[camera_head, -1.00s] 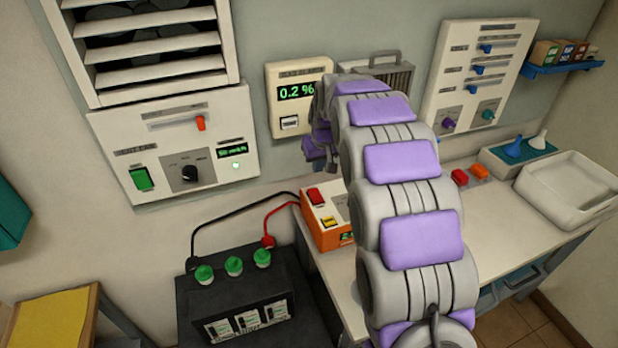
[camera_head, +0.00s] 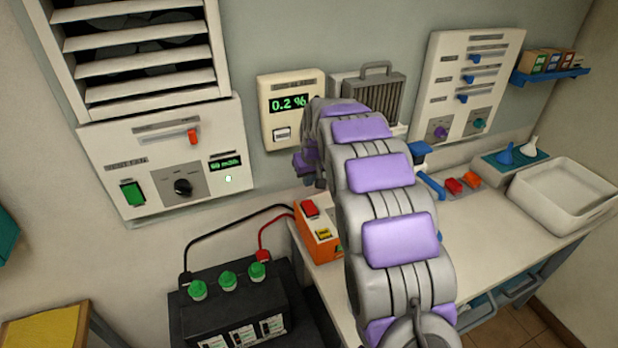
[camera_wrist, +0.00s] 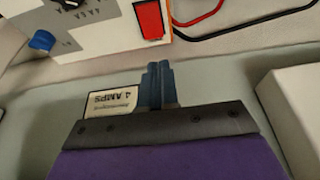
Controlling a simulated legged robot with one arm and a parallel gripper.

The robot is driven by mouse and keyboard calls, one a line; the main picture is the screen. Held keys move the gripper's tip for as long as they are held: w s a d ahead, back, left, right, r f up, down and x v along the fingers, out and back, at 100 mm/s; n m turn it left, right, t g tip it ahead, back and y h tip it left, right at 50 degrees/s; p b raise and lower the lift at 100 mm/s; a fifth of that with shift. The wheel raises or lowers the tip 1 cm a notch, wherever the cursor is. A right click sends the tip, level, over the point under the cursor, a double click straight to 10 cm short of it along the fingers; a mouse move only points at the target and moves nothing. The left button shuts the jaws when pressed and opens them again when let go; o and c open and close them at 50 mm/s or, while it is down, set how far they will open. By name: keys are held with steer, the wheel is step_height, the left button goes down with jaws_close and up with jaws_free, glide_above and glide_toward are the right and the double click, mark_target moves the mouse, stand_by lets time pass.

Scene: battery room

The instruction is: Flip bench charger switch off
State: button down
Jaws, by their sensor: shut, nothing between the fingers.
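The bench charger (camera_head: 318,240) is an orange box with a pale top on the bench, left of my arm, which hides its right part. In the wrist view the red switch (camera_wrist: 149,18) is at the top, beside a pale panel with a black knob and a blue knob (camera_wrist: 41,40). My gripper (camera_wrist: 158,68) is shut and empty, its tips just below the switch in the picture, with a small gap visible. The fingertips are not clear in the head view.
A black battery (camera_head: 230,300) with green caps stands at left, with black and red cables running to the charger. A vent fan panel (camera_head: 165,160) and a 0.2 % meter (camera_head: 292,110) are on the wall. A label reading 4 AMPS (camera_wrist: 108,102) lies beside my fingers.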

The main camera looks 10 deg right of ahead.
mark_target(306, 206)
steer(key=x, duration=0.3)
steer(key=b+x, duration=0.1)
steer(key=x, duration=0.3)
steer(key=s+b+x, duration=0.1)
steer(key=x, duration=0.2)
steer(key=shift+d+f, duration=0.1)
steer(key=shift+f, duration=0.3)
steer(key=shift+w, duration=0.15)
steer(key=shift+s, duration=0.2)
steer(key=shift+s+d+r, duration=0.15)
steer(key=shift+s, duration=0.45)
